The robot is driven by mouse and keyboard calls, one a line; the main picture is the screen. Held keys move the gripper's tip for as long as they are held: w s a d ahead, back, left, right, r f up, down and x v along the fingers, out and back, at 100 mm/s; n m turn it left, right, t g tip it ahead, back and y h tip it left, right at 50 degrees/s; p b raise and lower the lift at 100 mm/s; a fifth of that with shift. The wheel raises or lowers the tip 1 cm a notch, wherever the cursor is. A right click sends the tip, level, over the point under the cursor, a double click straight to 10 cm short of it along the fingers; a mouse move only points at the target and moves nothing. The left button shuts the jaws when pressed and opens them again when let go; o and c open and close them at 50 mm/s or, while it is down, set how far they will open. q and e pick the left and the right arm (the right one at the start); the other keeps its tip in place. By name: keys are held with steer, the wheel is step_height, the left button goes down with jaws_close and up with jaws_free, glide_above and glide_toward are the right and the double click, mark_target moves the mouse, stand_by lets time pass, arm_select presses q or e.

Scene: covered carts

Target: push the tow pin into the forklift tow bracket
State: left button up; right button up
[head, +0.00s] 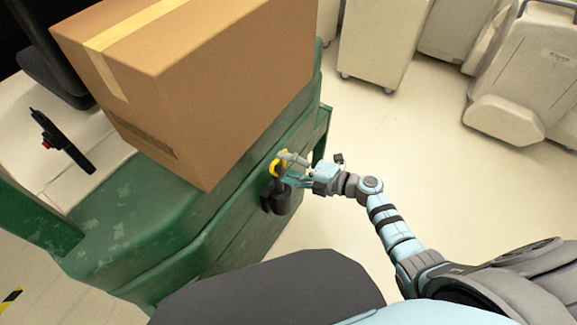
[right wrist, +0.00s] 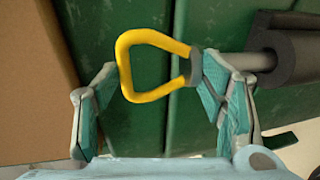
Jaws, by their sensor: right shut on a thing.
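The tow pin has a yellow loop handle (head: 274,168) and a grey shaft. In the right wrist view the yellow loop (right wrist: 126,66) lies between my fingers, with its collar against the right finger. The shaft (right wrist: 245,62) runs right to the dark tow bracket (right wrist: 291,48); how deep it sits inside I cannot tell. In the head view the bracket (head: 277,198) is on the green forklift's side, just below the handle. My right gripper (head: 293,168) is shut on the tow pin at its handle, its fingers well apart around it. My left gripper is not in view.
The green forklift body (head: 222,228) carries a large taped cardboard box (head: 205,85) above the bracket. Covered carts (head: 384,42) stand at the back right. The pale floor (head: 420,150) right of the forklift is clear.

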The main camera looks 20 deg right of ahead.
steer(key=shift+f+b, duration=3.8)
steer(key=shift+f, duration=0.4)
steer(key=o, duration=1.7)
steer(key=shift+o, duration=0.2)
steer(key=shift+a+f, duration=0.1)
steer(key=shift+s+f, duration=0.1)
steer(key=shift+s, duration=0.05)
steer(key=v, duration=1.2)
